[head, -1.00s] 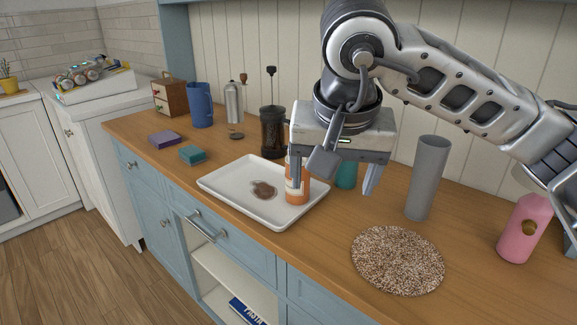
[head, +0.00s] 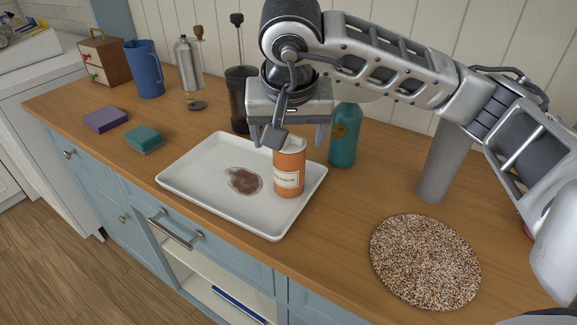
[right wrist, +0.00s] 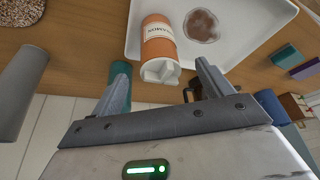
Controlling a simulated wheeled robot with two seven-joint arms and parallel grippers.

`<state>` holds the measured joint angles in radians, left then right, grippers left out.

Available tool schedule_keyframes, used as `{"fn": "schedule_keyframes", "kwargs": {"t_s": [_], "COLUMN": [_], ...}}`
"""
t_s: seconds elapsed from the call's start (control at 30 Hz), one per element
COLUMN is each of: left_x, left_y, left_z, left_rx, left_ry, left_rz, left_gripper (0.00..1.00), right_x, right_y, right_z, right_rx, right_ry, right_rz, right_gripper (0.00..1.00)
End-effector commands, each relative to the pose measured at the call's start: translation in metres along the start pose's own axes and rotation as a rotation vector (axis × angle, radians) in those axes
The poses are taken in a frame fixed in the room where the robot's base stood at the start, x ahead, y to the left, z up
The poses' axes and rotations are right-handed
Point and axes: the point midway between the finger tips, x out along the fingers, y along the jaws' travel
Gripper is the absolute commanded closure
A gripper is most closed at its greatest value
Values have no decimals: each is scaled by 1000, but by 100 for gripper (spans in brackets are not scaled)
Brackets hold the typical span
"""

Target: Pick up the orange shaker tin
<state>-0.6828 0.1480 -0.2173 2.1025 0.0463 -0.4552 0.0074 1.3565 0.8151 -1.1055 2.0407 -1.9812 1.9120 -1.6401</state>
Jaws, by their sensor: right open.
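The orange shaker tin (head: 289,178) has a white label band and a pale top. It stands upright on the right part of the white tray (head: 215,209). My right gripper (head: 286,140) is open and empty, its fingers pointing down around the height of the tin's top. A finger and part of the hand overlap the tin's top in the head view. In the right wrist view, the tin (right wrist: 159,42) lies ahead between the open fingertips (right wrist: 162,72), apart from them. My left gripper is not in view.
A brown spill (head: 243,180) lies on the tray left of the tin. A teal bottle (head: 343,140) stands close behind right, a dark press (head: 238,105) behind left. A grey cylinder (head: 436,165) and a speckled round mat (head: 425,262) are at right.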

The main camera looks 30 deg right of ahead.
Motion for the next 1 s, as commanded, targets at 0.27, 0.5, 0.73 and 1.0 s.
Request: {"fn": "schedule_keyframes", "kwargs": {"t_s": [0.27,0.5,0.73,1.0], "left_x": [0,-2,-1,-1], "left_y": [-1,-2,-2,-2], "left_z": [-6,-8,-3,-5], "left_rx": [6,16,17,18], "left_ry": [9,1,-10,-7], "left_rz": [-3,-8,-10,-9], "left_gripper": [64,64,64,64], "right_x": [23,57,71,70], "right_y": [1,4,3,3], "right_z": [0,-4,-4,-4], "right_rx": [0,0,0,-1], "right_ry": [-2,-4,0,0], "right_rz": [1,3,-1,-1], "right_gripper": [21,21,21,54]}}
